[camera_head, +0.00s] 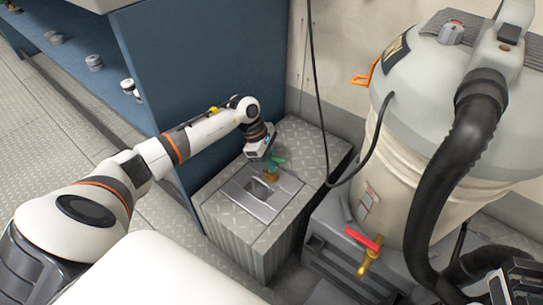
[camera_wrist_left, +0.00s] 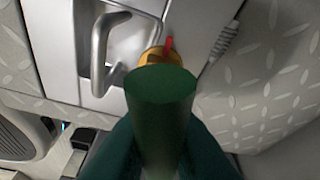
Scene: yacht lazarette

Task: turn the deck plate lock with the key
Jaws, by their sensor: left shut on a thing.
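My left gripper (camera_head: 273,160) is over the deck plate (camera_head: 250,205) on top of a grey box, with its fingers pointing down. It is shut on the key, whose round dark green handle (camera_wrist_left: 162,90) fills the middle of the left wrist view between the teal fingers. Just beyond the handle is the brass lock (camera_wrist_left: 156,57) with a red mark (camera_wrist_left: 170,43); the brass also shows below the fingers in the head view (camera_head: 271,177). The handle hides the key's lower end, so I cannot tell how deep it sits.
A metal pull handle (camera_wrist_left: 103,50) stands beside the lock. A large cream vacuum drum (camera_head: 410,170) with a black hose (camera_head: 445,170) is on the right, near a red-handled brass valve (camera_head: 368,250). A blue cabinet wall (camera_head: 200,70) is behind my left arm.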

